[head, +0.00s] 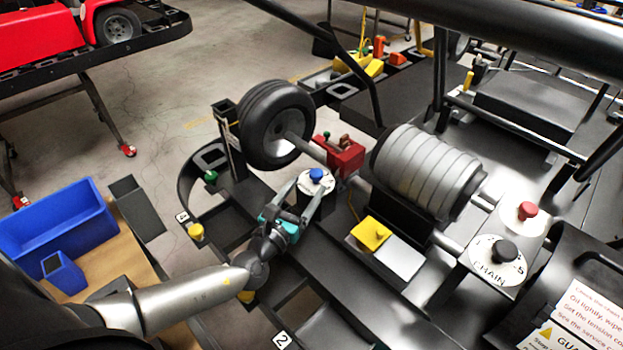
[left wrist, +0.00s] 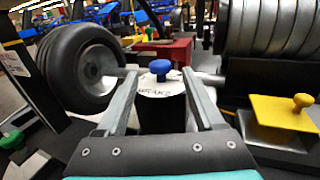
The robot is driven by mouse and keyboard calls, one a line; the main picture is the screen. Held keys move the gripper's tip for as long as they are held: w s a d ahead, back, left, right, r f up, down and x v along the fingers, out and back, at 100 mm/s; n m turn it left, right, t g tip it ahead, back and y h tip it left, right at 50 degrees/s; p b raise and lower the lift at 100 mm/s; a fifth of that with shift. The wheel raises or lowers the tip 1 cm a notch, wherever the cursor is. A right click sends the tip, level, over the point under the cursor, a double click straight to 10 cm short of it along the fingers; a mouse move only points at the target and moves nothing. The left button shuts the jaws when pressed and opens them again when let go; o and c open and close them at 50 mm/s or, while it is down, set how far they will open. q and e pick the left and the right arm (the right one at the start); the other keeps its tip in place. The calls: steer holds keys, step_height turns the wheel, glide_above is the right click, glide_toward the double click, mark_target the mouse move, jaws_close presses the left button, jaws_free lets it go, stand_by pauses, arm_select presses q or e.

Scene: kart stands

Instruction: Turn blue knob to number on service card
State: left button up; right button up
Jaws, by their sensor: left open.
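The blue knob (head: 316,175) sits on a white round dial (head: 307,186) on top of a black post. In the left wrist view the blue knob (left wrist: 160,68) stands upright beyond my fingertips, with part of the dial's lettering showing below it. My left gripper (head: 311,196) is open, its fingers on either side of the post and dial, and it holds nothing. The fingers also show in the left wrist view (left wrist: 160,85). I cannot tell whether they touch the post. A white sign (head: 585,315) at the lower right mentions a service card; its number is not readable. My right gripper is not in view.
A tyre (head: 270,125) and a red block (head: 341,157) stand behind the dial. A ribbed grey drum (head: 425,170) and a yellow-lidded box (head: 370,234) are to the right. A chain dial with a black knob (head: 505,252) and a red knob (head: 527,210) lie farther right.

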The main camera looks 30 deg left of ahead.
mark_target(313, 178)
arm_select(q)
steer(key=shift+w, duration=1.7)
jaws_close()
